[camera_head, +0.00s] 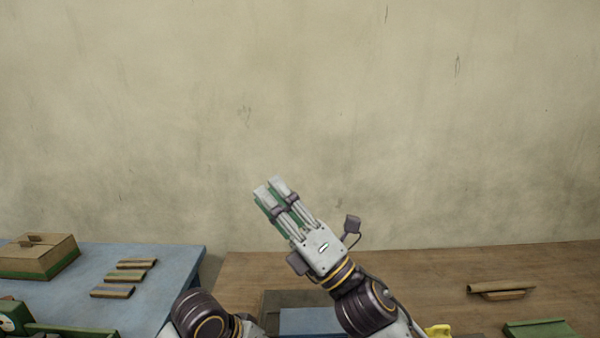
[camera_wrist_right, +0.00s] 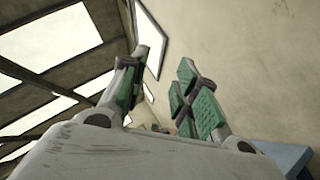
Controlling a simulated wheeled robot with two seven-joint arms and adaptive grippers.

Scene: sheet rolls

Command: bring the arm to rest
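My right gripper (camera_head: 269,187) is raised in front of the bare wall, above the gap between the two tables, and points up and to the left. In the right wrist view its green-padded fingers (camera_wrist_right: 166,72) stand apart with nothing between them, so it is open and empty. It touches nothing that I can see. My left gripper does not show in either view.
A blue table (camera_head: 165,262) at the left bears a brown box (camera_head: 38,257) and several short curved pieces (camera_head: 124,277). A wooden table (camera_head: 420,270) at the right bears a brown curved piece (camera_head: 500,291) and a green piece (camera_head: 542,329). The space around the raised gripper is clear.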

